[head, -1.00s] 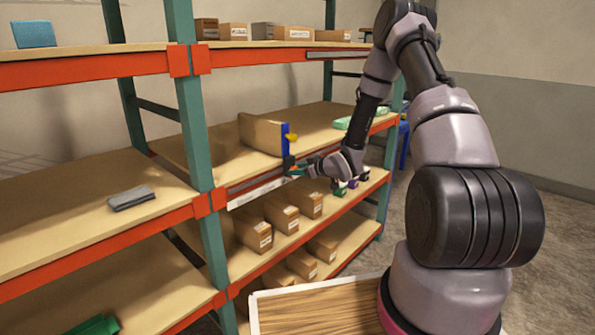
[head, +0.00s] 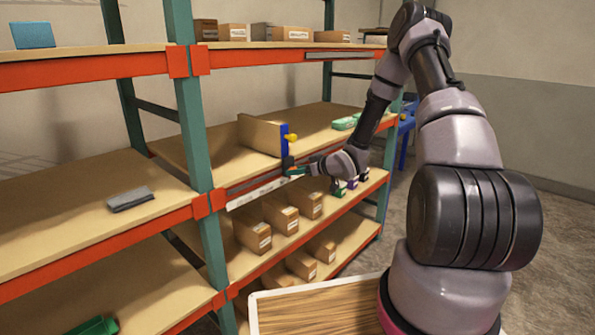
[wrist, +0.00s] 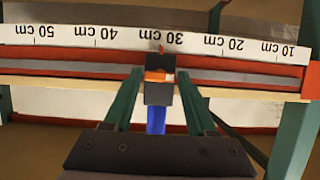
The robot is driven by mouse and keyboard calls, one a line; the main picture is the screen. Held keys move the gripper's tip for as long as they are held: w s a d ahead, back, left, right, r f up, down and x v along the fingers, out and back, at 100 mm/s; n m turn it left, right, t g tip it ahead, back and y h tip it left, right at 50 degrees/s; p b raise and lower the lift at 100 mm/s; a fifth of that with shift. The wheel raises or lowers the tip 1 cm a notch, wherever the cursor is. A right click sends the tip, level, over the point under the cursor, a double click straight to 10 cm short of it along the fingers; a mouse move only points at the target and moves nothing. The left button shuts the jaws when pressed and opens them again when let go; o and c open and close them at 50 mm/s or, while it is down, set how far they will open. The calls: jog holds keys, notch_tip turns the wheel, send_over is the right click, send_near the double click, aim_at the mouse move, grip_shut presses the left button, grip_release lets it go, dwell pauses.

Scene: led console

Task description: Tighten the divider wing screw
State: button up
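The divider, a wooden board (head: 260,134) with a blue bracket (head: 284,140), stands upright on the middle shelf. The yellow wing screw (head: 292,138) is on the bracket's right side. A dark block (head: 288,162) sits below it at the shelf's front edge. In the wrist view this block (wrist: 159,93) has an orange top and a blue part (wrist: 156,120) below; the wing screw cannot be made out there. My gripper (head: 291,170), with teal fingers, is at the block, lower than the wing screw. In the wrist view the fingers (wrist: 160,78) straddle the block with narrow gaps.
A centimetre scale (wrist: 100,38) runs along the shelf edge; a red pointer (wrist: 161,48) is near the 30 cm mark. Cartons (head: 280,215) fill the shelf below. Green items (head: 346,123) lie right of the divider. A grey item (head: 130,199) lies on the left shelf.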

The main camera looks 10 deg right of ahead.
jog(key=shift+o, duration=1)
jog(key=v, duration=1.1)
jog(key=shift+f, duration=0.1)
